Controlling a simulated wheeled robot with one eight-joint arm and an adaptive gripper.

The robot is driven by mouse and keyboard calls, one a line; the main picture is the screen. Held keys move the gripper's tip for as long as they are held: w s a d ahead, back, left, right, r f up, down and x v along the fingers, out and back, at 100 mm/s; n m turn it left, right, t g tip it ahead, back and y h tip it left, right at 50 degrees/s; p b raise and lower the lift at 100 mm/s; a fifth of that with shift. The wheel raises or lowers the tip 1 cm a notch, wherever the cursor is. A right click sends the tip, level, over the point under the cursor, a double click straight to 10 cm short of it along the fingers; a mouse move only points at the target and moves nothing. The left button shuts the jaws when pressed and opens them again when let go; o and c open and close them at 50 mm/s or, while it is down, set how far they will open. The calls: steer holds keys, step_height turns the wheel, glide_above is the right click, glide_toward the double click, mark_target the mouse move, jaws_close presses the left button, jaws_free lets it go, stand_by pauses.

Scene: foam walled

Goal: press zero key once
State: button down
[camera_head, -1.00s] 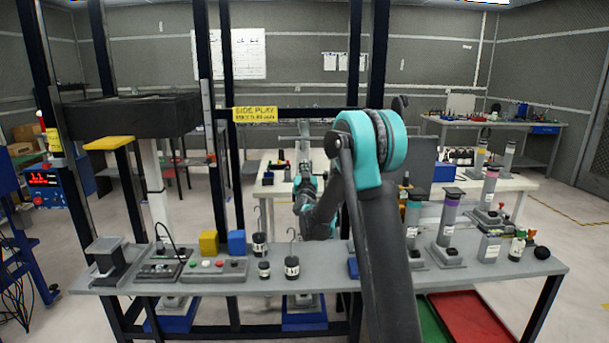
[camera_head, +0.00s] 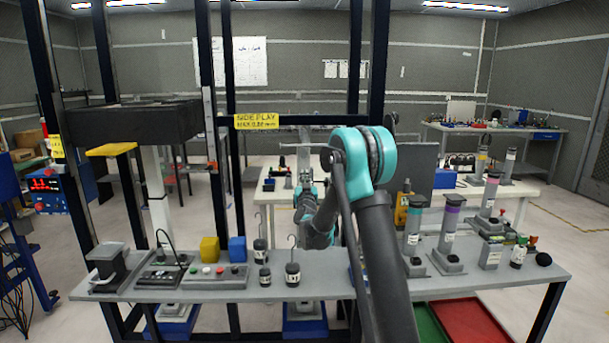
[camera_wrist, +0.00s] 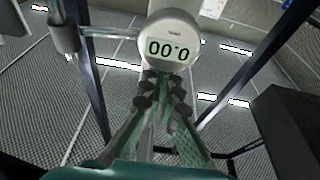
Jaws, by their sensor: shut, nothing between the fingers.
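A round white gauge (camera_wrist: 168,40) with a digital display (camera_wrist: 167,50) showing all zeros is at the top centre of the wrist view. In the head view my arm covers part of the bench, and the fingertips are not clear.
A rod joins the gauge to a grey post (camera_wrist: 62,28). Dark frame bars stand on both sides, and a dark block (camera_wrist: 290,125) is at right. In the head view a grey bench (camera_head: 330,268) carries a button box (camera_head: 215,277), weights and several cylinders. A yellow sign (camera_head: 257,121) hangs on the frame.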

steer(key=shift+f, duration=0.3)
steer(key=s, duration=1.1)
steer(key=shift+s+f, duration=0.25)
steer(key=shift+f, duration=0.2)
steer(key=s+d+f+g, duration=0.4)
steer(key=s+f, duration=0.3)
steer(key=s, duration=0.7)
steer(key=s+d+f+g, duration=0.4)
steer(key=s+f+g, duration=0.3)
steer(key=s, duration=0.8)
steer(key=s+d+f+g, duration=0.4)
steer(key=s+f+g, duration=0.2)
steer(key=s, duration=0.9)
step_height(320, 180, down, 2)
steer(key=shift+d+f, duration=0.1)
steer(key=shift+d, duration=0.15)
steer(key=shift+w, duration=0.1)
